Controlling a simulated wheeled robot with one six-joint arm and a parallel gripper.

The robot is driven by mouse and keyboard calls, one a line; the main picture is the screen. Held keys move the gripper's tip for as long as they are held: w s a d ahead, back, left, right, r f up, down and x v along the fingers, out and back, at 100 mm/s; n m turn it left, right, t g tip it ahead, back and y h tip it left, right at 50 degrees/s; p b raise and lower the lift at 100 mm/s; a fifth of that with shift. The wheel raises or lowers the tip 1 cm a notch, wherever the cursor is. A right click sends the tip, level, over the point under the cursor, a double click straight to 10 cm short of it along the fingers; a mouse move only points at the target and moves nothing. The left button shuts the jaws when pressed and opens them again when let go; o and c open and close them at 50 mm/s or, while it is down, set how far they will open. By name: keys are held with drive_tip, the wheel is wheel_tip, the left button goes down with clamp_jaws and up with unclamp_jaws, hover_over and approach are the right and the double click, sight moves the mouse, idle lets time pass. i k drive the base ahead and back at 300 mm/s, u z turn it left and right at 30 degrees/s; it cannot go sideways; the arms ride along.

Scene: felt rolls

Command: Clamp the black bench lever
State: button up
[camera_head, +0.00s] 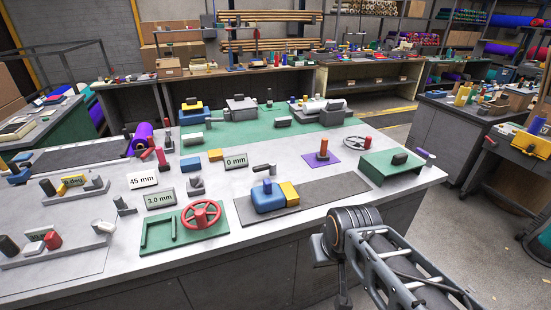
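Several small dark-handled fixtures stand on the long grey workbench (330,195), and I cannot tell for certain which is the black bench lever. A dark lever-like piece (265,168) lies near the bench's middle. A small grey bracket with a dark upright (122,205) stands at the left. My arm reaches in from the lower right, in front of the bench edge. My gripper cannot be made out in this view.
A red handwheel (201,214) on a green plate and a blue-and-yellow block (270,195) on a dark mat crowd the front. A "45 mm" sign (143,180) stands at left. Floor shows at right.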

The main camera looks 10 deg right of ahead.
sight(271, 166)
drive_tip(key=i, duration=1.05)
drive_tip(key=u, duration=0.4)
